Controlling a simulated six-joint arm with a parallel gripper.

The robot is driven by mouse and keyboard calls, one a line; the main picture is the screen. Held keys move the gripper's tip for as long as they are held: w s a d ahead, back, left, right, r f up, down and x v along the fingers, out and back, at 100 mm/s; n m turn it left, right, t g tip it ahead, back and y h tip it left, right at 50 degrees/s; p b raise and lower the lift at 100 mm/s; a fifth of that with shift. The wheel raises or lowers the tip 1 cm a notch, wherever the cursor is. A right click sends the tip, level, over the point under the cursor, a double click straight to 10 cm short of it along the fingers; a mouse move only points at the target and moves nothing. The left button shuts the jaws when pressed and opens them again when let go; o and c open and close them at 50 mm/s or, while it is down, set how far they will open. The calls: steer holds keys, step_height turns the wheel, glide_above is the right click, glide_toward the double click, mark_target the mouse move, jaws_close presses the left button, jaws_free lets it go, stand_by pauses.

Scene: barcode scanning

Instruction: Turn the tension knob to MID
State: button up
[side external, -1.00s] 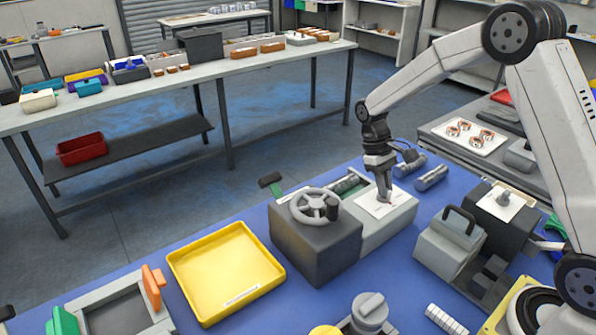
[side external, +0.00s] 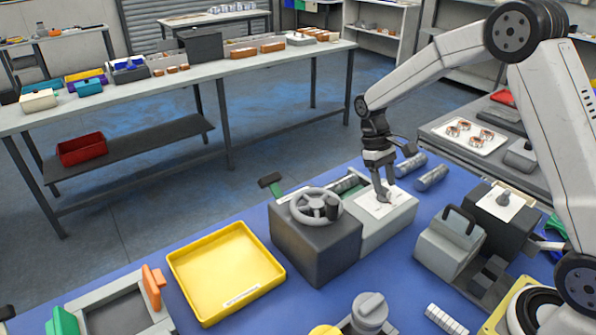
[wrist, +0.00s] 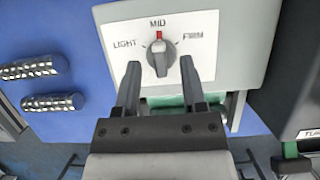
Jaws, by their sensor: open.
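The tension knob (wrist: 160,55) is a grey dial on a white label plate (wrist: 205,68) marked LIGHT, MID and FIRM. Its red pointer mark points straight up at MID in the wrist view. My gripper (wrist: 160,68) is open, with one finger on each side of the knob and visible gaps between them. In the side view my gripper (side external: 381,180) points down over the plate (side external: 376,206), on a pale grey box. There the fingers partly hide the knob.
A dark block with a handwheel (side external: 316,207) adjoins the box on the left. Two metal cylinders (wrist: 54,103) lie on the blue tabletop nearby. A grey device with a handle (side external: 450,240) stands to the right. A yellow tray (side external: 228,272) sits front left.

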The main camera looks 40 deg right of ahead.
steer(key=v, duration=0.6)
steer(key=shift+r, duration=0.35)
steer(key=shift+a, duration=0.1)
steer(key=s+a+f+t, duration=0.2)
steer(key=s+a+t, duration=0.1)
steer(key=s, duration=0.4)
steer(key=s+a+f+t, duration=0.3)
steer(key=s+a+t, duration=0.1)
steer(key=s, duration=0.4)
steer(key=shift+a+f, duration=0.15)
steer(key=shift+a, duration=0.25)
